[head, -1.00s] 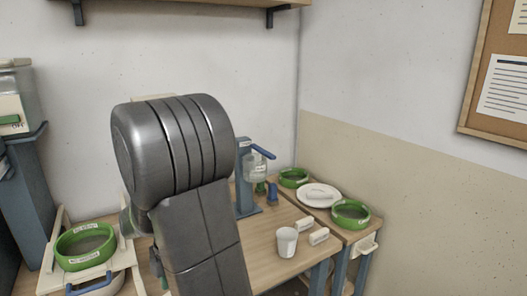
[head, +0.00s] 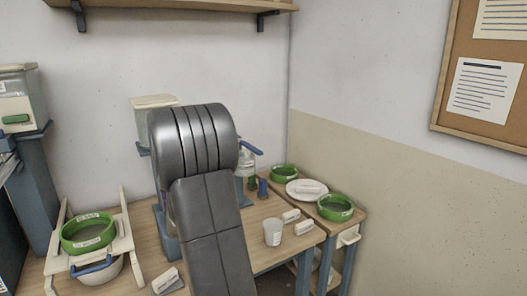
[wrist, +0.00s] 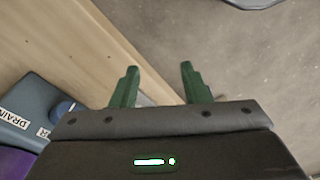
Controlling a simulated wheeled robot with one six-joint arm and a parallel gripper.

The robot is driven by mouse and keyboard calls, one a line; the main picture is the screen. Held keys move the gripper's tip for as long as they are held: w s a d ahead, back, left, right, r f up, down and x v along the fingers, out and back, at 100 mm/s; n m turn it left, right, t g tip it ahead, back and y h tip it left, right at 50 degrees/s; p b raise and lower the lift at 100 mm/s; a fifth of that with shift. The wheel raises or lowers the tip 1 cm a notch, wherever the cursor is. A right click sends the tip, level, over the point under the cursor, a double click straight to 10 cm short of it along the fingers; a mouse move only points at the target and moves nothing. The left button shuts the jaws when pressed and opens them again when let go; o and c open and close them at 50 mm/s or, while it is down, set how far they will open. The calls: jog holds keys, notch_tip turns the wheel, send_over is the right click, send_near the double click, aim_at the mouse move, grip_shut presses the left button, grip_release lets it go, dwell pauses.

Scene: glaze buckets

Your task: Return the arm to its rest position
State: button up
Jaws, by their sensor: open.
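My arm rises in the middle of the head view, a grey jointed link standing in front of the wooden table (head: 268,210). My gripper is hidden in the head view. In the wrist view my gripper (wrist: 158,85) shows two green fingers spread apart with nothing between them. It hangs over the grey floor (wrist: 240,60), next to a wooden board edge (wrist: 100,60).
A white cup (head: 272,232) is near the table's front. Another green-rimmed bucket (head: 88,234) sits on a rack at left. A blue-grey box marked DRAIN (wrist: 35,108) lies left of my gripper.

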jog(key=w+d+f+m+p, duration=0.1)
jog(key=w+d+f+m, duration=0.2)
jog(key=d+m, duration=0.4)
jog(key=shift+w+d+f+m+t, duration=0.25)
jog(key=shift+w+m+t, duration=0.15)
jog(key=shift+w+m, duration=0.4)
jog(key=shift+s, duration=0.1)
